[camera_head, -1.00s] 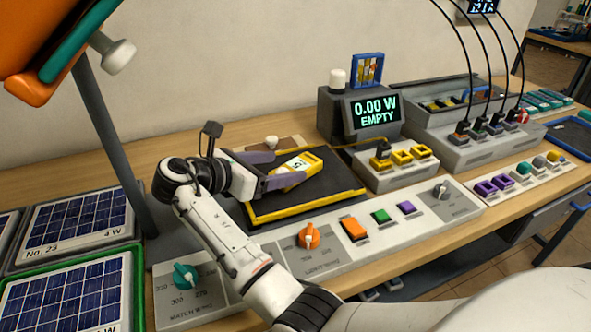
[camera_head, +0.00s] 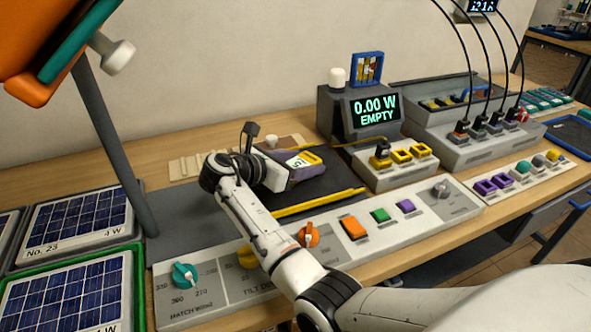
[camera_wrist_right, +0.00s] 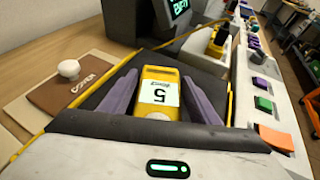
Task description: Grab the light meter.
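The light meter is a yellow device (camera_head: 312,155) with a white label marked 5, on a dark yellow-edged mat (camera_head: 340,182). It also shows in the right wrist view (camera_wrist_right: 158,75). My right gripper (camera_wrist_right: 160,82) has one purple finger on each side of the meter, and the fingers look open, with narrow gaps beside it. In the head view my right gripper (camera_head: 308,163) hides part of the meter's near side. My left gripper is not in view.
A display reading 0.00 W EMPTY (camera_head: 375,110) stands behind the mat. A panel with knobs and colored buttons (camera_head: 380,215) runs along the front. Solar panels (camera_head: 75,220) are at left.

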